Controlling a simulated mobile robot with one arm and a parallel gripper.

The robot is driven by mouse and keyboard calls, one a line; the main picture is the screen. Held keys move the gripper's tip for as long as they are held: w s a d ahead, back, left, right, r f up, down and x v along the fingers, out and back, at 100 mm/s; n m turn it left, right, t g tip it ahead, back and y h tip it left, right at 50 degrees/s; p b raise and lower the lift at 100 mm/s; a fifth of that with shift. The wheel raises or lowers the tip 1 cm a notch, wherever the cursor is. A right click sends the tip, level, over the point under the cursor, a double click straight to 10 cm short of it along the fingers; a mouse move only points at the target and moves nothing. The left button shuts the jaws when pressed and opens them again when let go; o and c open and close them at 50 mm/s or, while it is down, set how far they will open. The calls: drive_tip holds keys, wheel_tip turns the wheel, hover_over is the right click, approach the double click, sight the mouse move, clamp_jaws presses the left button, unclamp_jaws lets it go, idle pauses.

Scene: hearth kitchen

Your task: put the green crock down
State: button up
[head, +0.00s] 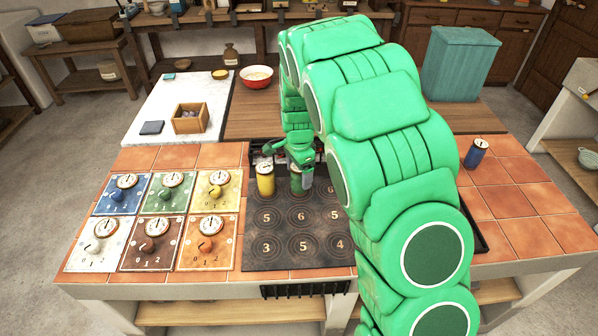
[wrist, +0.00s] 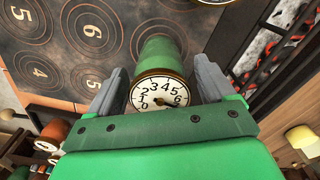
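The green crock (wrist: 160,57) is a small cylinder with a white numbered dial on top. In the wrist view it sits between the two grey fingers of my gripper (wrist: 160,82), which look closed on its sides. In the head view the green crock (head: 296,184) is partly hidden by my gripper (head: 301,172), over the back part of the dark hob plate (head: 262,228), just right of the yellow crock (head: 265,181). It looks upright. I cannot tell whether its base touches the plate.
Several coloured dial panels (head: 165,193) lie left of the hob. A blue crock (head: 476,153) stands on the right tiles. A white board (head: 171,95) holding a wooden box (head: 190,119) and a red bowl (head: 257,77) are behind. My arm hides the hob's right side.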

wheel_tip(320, 180, up, 12)
drive_tip(key=shift+r, duration=0.1)
idle(0.7)
idle(0.4)
